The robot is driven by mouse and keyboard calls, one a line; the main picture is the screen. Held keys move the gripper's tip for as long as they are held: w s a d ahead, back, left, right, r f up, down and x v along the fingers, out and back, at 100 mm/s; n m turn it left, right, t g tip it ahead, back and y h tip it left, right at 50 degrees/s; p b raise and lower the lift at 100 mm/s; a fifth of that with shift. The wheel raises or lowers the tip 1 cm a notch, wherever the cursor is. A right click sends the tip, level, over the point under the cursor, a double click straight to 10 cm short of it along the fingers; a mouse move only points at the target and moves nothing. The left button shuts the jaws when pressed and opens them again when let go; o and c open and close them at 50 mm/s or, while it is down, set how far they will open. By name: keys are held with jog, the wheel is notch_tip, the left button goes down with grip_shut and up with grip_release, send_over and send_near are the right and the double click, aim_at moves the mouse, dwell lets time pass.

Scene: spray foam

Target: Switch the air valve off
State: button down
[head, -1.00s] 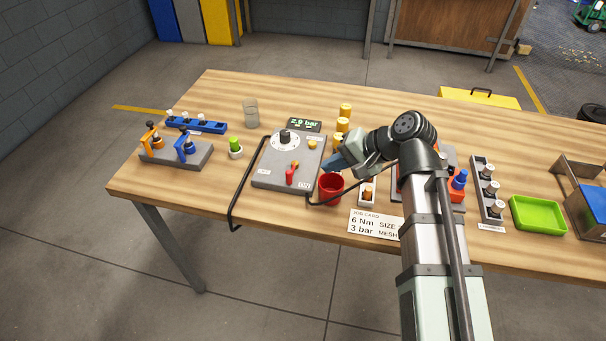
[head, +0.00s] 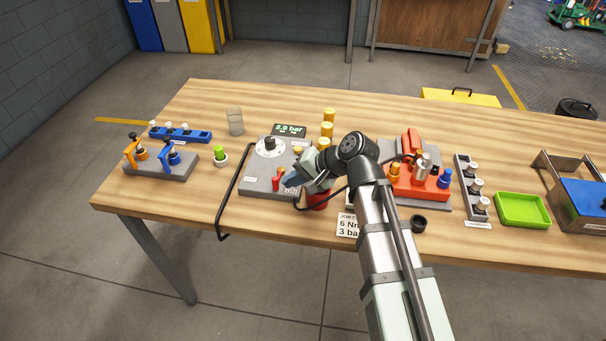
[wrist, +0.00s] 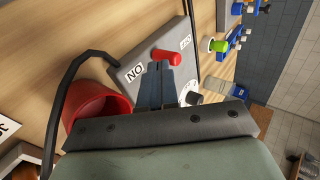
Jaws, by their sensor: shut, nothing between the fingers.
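The air valve is a red lever (head: 276,181) on the front part of a grey control panel (head: 250,189). In the wrist view the red lever (wrist: 167,57) lies between two labels, one reading "ON" and the other too small to read surely. My gripper (head: 291,181) is shut and empty, just right of the lever in the head view. In the wrist view its fingertips (wrist: 157,68) are very close to the lever; I cannot tell whether they touch it. The panel's display (head: 289,129) reads about 2.9 bar.
A red cup (wrist: 98,103) stands against the panel's near right side, partly hidden by my gripper in the head view. A black hose runs beside it. A dial (head: 270,146) sits at the panel's back. Yellow cylinders (head: 327,128) stand behind my gripper.

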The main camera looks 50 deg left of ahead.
jog(key=shift+s+a+f, duration=0.25)
jog(key=shift+a+f, duration=0.15)
jog(key=shift+f, duration=0.05)
jog(key=shift+s, duration=0.15)
jog(key=shift+s+m+t, duration=0.35)
jog(key=shift+m+t, duration=0.05)
jog(key=shift+m, duration=0.1)
jog(key=shift+s+a+m+t+y, duration=0.35)
jog(key=shift+s+m+t+y, duration=0.35)
jog(key=shift+m, duration=0.4)
jog(key=a+m+t, duration=0.1)
jog(key=s+m+t, duration=0.1)
jog(key=m, duration=0.1)
jog(key=s+a+m+t, duration=0.1)
jog(key=t, duration=0.1)
jog(key=shift+s+a+m, duration=0.15)
jog(key=shift+a+m, duration=0.15)
jog(key=shift+m, duration=0.1)
jog(key=a+m+t, duration=0.1)
jog(key=m, duration=0.1)
jog(key=s+a+m+t, duration=0.1)
jog(key=m+t, duration=0.1)
jog(key=shift+a, duration=0.35)
jog(key=a+m+t+h, duration=0.2)
jog(key=m, duration=0.1)
jog(key=shift+a+t, duration=0.2)
jog(key=shift+t, duration=0.1)
jog(key=shift+w+a, duration=0.1)
jog(key=shift+a, duration=0.85)
